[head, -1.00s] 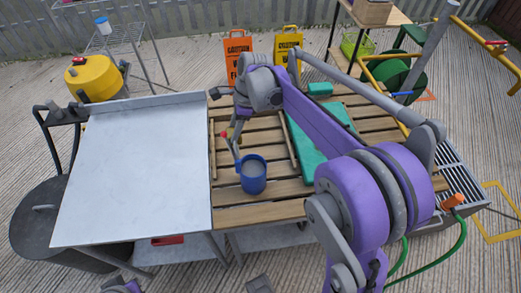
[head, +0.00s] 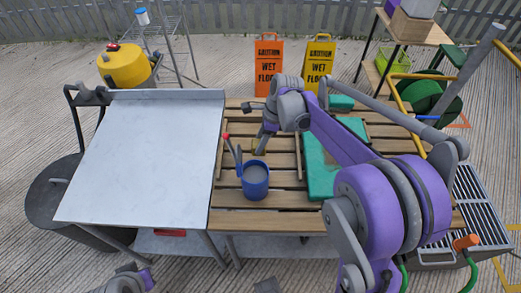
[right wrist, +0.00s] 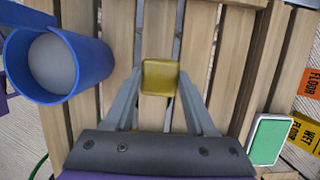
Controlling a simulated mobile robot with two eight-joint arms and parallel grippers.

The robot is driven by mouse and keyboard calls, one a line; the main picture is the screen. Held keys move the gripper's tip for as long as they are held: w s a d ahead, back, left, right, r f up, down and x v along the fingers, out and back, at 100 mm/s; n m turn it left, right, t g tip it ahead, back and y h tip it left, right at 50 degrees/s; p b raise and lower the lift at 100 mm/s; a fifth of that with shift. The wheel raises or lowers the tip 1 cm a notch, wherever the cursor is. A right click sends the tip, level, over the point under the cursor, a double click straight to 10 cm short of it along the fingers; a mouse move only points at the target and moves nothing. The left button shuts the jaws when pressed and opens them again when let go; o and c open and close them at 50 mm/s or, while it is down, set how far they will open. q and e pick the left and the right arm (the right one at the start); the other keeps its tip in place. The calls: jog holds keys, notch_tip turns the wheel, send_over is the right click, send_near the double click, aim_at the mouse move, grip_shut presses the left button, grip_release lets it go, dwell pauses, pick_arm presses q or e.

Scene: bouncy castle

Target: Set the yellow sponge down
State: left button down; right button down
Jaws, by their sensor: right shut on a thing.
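My right gripper (head: 262,142) is shut on the yellow sponge, over the slatted wooden table (head: 262,218) and just behind the blue bucket (head: 256,184). In the right wrist view the sponge (right wrist: 160,77) is a small yellow block between the fingertips (right wrist: 160,92), with wooden slats beneath it. I cannot tell whether it touches the slats. In the head view the arm and gripper largely hide it. My left gripper is not clearly in view.
The bucket also shows at left in the wrist view (right wrist: 88,68). A red-tipped stick (head: 227,140) is beside or in it. A green board (head: 322,178) lies to the right. A bare metal tabletop (head: 145,160) adjoins at left. Front slats are clear.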

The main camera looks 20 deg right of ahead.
jog(key=shift+f, duration=2.05)
jog(key=shift+c, duration=1.1)
grip_release()
jog(key=shift+f+b, duration=0.1)
jog(key=shift+b, duration=0.2)
jog(key=shift+r, duration=0.2)
jog(key=p+v, duration=0.1)
jog(key=v, duration=1.1)
jog(key=shift+d+f, duration=0.1)
